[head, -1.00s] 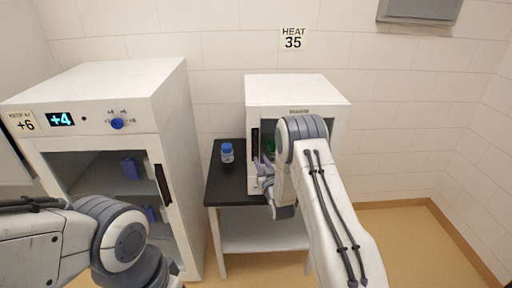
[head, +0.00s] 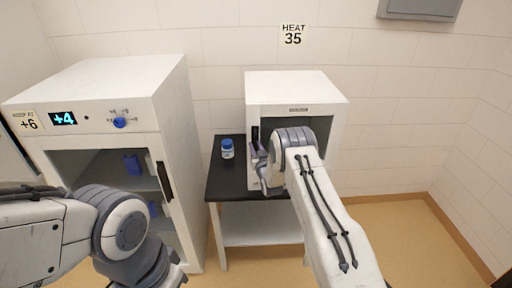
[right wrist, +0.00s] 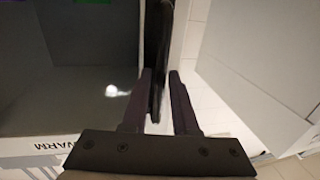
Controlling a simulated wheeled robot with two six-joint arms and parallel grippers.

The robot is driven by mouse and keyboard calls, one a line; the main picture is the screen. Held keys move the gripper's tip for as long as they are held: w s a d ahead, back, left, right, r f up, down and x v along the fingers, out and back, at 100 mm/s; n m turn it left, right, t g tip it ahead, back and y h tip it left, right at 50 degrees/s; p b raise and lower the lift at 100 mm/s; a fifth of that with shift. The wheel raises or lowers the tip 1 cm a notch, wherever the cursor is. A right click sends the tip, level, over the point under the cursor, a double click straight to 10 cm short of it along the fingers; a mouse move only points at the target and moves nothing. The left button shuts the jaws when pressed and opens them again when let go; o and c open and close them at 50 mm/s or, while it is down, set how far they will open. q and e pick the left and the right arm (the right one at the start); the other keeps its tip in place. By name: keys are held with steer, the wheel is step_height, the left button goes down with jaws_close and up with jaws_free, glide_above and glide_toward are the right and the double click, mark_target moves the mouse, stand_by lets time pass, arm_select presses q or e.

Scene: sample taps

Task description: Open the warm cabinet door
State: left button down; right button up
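The warm cabinet (head: 298,86) is a small white box with a dark glazed front, on a black-topped table. Its door looks closed, with a dark upright handle (head: 255,134) at the left edge. My right gripper (head: 257,158) is at this handle, and my wrist covers part of the door. In the right wrist view my right gripper (right wrist: 161,75) has a finger on each side of the dark handle (right wrist: 157,40). A narrow gap shows beside the right finger, so it looks open around the handle. My left gripper (head: 176,272) is barely visible at the bottom edge.
A blue-capped bottle (head: 227,149) stands on the black tabletop (head: 230,182), left of the warm cabinet. A larger white cabinet (head: 110,85) with a +4 display stands at the left. Floor is clear at the right.

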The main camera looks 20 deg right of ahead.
jaws_close()
stand_by(1.3)
